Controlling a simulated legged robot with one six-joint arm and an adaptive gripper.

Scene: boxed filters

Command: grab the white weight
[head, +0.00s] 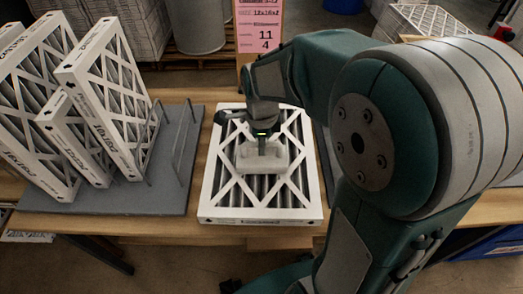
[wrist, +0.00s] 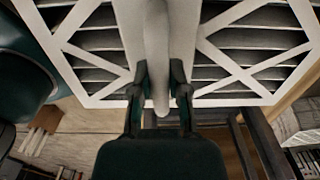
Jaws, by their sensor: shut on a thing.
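The white weight (head: 262,158) is a pale block with an upright grip on top. It sits over the middle of a white-framed filter (head: 260,213) lying flat on the table in the head view. My gripper (head: 262,140) comes down on it from above. In the wrist view my gripper's two dark fingers (wrist: 160,90) are closed on either side of the weight's pale grip (wrist: 158,40). I cannot tell whether the weight touches the filter. The arm hides part of the table to the right.
Several boxed filters (head: 110,110) stand upright in a wire rack on a grey mat (head: 165,195) to the left. A pink sign (head: 260,30) stands at the back. A strip of wooden table (head: 120,224) is bare in front of the mat.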

